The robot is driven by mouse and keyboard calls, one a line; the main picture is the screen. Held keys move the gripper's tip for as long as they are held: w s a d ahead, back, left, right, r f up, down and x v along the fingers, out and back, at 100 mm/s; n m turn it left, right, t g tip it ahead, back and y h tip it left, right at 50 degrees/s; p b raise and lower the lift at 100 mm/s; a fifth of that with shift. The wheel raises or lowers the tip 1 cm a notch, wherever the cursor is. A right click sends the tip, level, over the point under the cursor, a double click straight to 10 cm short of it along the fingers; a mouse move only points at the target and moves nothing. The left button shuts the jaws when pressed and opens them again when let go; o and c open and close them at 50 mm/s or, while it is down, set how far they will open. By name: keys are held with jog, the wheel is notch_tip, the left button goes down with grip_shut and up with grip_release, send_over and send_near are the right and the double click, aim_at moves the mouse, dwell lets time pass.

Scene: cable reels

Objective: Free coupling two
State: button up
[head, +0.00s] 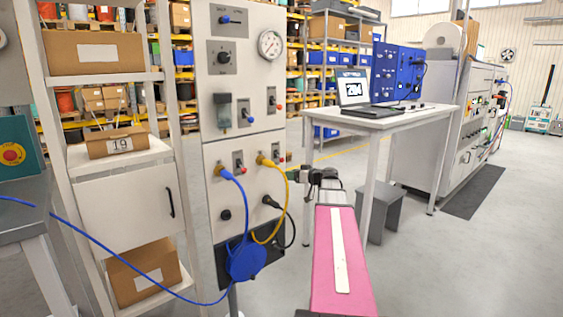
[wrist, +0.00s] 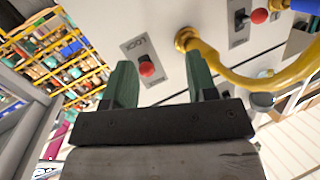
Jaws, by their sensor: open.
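A grey panel holds a blue plug (head: 226,173), a yellow plug (head: 263,161) and a black plug (head: 269,201), each with a cable. I cannot read any coupling numbers. In the wrist view the yellow plug (wrist: 184,40) sits in the panel, its cable curving right. Beside it is a plate marked LOCK (wrist: 138,48) with a red knob (wrist: 147,69). My gripper (head: 292,174) is at the panel's right edge. In the wrist view its green fingers (wrist: 159,60) are apart and empty, with the red knob showing between them; whether they touch it I cannot tell.
Another red-knobbed switch (wrist: 258,16) lies beyond the yellow plug. A blue cable reel (head: 246,261) hangs below the panel. A table (head: 400,122) with a laptop stands right. A shelf rack (head: 120,78) stands left. Open floor lies at the right front.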

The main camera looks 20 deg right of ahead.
jog(key=t, duration=0.2)
send_near(281, 160)
jog(key=d, duration=0.1)
jog(key=x, duration=1.1)
jog(key=shift+w+d+f, duration=0.1)
jog(key=shift+w+f, duration=0.05)
jog(key=shift+w, duration=0.05)
jog(key=c, duration=0.9)
